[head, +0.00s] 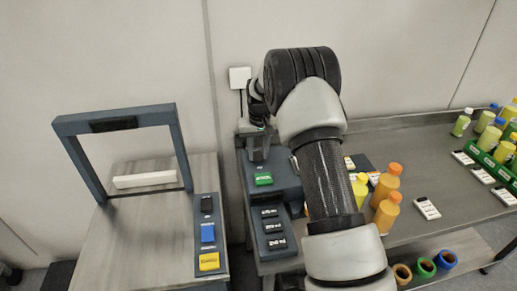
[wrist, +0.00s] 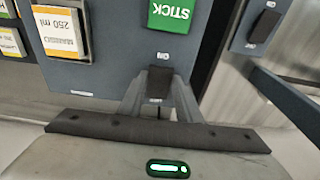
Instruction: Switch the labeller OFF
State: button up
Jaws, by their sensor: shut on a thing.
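The labeller (head: 285,180) is a dark blue-grey unit with a green STICK button (head: 264,179), which also shows upside down in the wrist view (wrist: 172,14). A small black switch (wrist: 160,82) sits on the same panel beyond that button, with small marks at both ends that I cannot read surely. My gripper (wrist: 160,100) comes from the bottom of the wrist view, its two fingers on either side of the switch, shut on it. Which way the switch is tipped is unclear.
Left of the labeller stands a gate-framed machine (head: 115,122) with a black switch (head: 207,204), a blue button (head: 208,232) and a yellow button (head: 209,262). Orange-capped bottles (head: 386,212) stand right of my arm. A green crate (head: 490,161) with bottles is far right.

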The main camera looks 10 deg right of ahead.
jog(key=o, duration=1)
jog(key=shift+o, duration=0.2)
jog(key=shift+r, duration=0.15)
notch_tip(320, 180, up, 17)
jog(key=s, duration=0.2)
jog(key=shift+s+b, duration=0.15)
jog(key=shift+b, duration=0.2)
jog(key=shift+r, duration=0.1)
jog(key=s+r+t, duration=0.1)
jog(key=s+r, duration=0.5)
jog(key=s, duration=0.3)
jog(key=s+r+t, duration=0.1)
jog(key=s+r, duration=0.5)
jog(key=s, duration=0.3)
jog(key=s+f+t, duration=0.1)
jog(key=s, duration=0.8)
jog(key=s+f+t+p, duration=0.1)
jog(key=s+f, duration=0.1)
jog(key=s, duration=0.8)
jog(key=shift+f, duration=0.3)
